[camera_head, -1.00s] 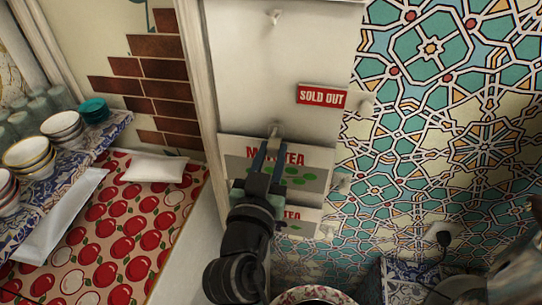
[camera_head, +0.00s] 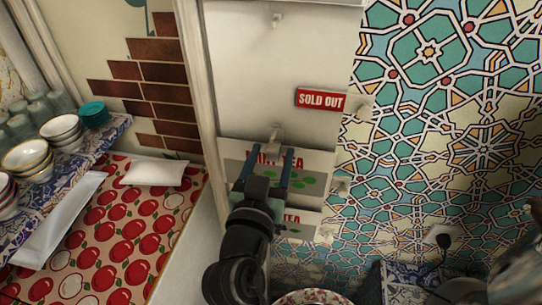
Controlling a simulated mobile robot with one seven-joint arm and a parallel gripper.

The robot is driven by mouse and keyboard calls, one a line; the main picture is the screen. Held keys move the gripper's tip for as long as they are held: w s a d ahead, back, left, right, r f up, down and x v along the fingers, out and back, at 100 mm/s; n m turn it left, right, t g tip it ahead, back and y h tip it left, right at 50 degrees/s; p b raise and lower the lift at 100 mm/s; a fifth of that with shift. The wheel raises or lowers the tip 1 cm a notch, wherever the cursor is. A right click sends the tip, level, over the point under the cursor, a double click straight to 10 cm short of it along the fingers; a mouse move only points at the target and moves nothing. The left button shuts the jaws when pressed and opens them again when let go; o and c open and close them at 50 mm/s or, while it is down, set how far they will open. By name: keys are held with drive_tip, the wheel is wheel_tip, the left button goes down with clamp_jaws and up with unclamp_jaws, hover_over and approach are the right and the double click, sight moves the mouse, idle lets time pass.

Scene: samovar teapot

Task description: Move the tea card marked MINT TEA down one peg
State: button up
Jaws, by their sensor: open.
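The upper tea card (camera_head: 313,178) has red lettering ending in TEA and green leaf shapes. The first word is mostly covered, but an M shows at its start. It hangs flat against the white board, just under a peg (camera_head: 276,137). My gripper (camera_head: 266,158) is open in front of this card, one blue finger on each side of the peg and lettering. I cannot tell whether the fingers touch the card. A lower card (camera_head: 304,222), also ending in TEA, is partly hidden behind my gripper.
A red SOLD OUT sign (camera_head: 320,99) is on the board above, with another peg (camera_head: 277,19) near the top. Patterned tiles (camera_head: 450,120) lie right. Left are a shelf with stacked bowls (camera_head: 62,130) and an apple-print surface (camera_head: 120,230). A round patterned rim (camera_head: 310,297) is below.

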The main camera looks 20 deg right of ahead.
drive_tip(key=shift+s+a+f+b, duration=0.1)
drive_tip(key=shift+s+a+b, duration=0.25)
drive_tip(key=shift+s, duration=0.1)
drive_tip(key=b+v, duration=0.5)
drive_tip(key=v, duration=0.5)
drive_tip(key=w+a+r+n+t+y, duration=0.1)
drive_tip(key=a+r+t+y, duration=0.15)
drive_tip(key=r, duration=0.55)
drive_tip(key=w+a+r+n+t+y, duration=0.1)
drive_tip(key=w+a+r+t, duration=0.15)
drive_tip(key=r, duration=0.55)
drive_tip(key=s+a+r+n+t+y, duration=0.2)
drive_tip(key=s+r+t+y, duration=0.1)
drive_tip(key=r, duration=0.6)
drive_tip(key=s+a+r+n+t+y, duration=0.2)
drive_tip(key=s+a+r+t+y, duration=0.1)
drive_tip(key=r, duration=0.6)
drive_tip(key=shift+s+n+t, duration=0.4)
drive_tip(key=shift+s+t, duration=0.15)
drive_tip(key=shift+t, duration=0.15)
